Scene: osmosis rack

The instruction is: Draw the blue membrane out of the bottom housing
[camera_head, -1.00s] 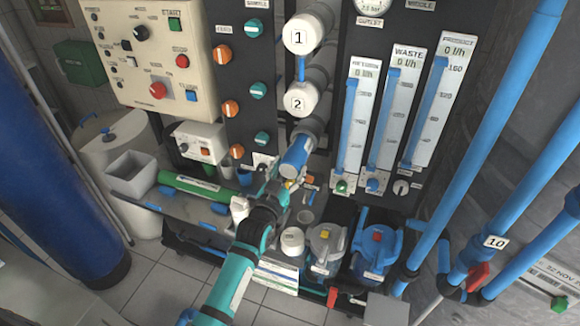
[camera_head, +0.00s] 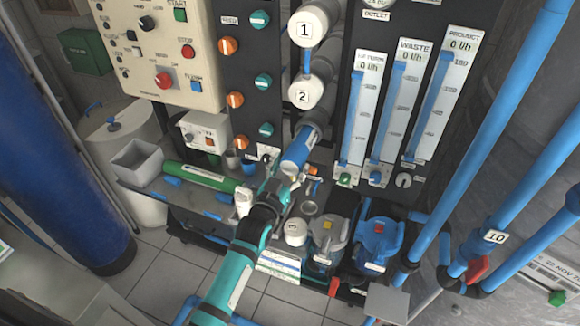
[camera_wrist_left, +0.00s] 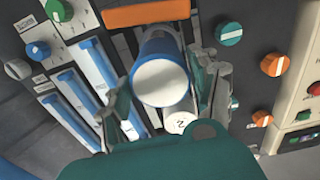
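The blue membrane (camera_head: 298,151) sticks out of the open front end of the grey bottom housing (camera_head: 317,117), below the white caps marked 1 and 2. My left gripper (camera_head: 276,181) is at its protruding end. In the left wrist view the membrane's round white end face (camera_wrist_left: 161,83) points at the camera, and the left gripper's fingers (camera_wrist_left: 163,95) lie along both sides of it, seemingly shut on it. Its inner part is hidden in the housing. My right gripper is not in view.
A white cap marked 3 (camera_head: 296,231) lies on the bench below. Beside it stand a grey-lidded jug (camera_head: 328,240) and a blue-lidded jug (camera_head: 378,240). A green tube (camera_head: 199,178) lies at left. Flow meters (camera_head: 398,115) stand right of the housings.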

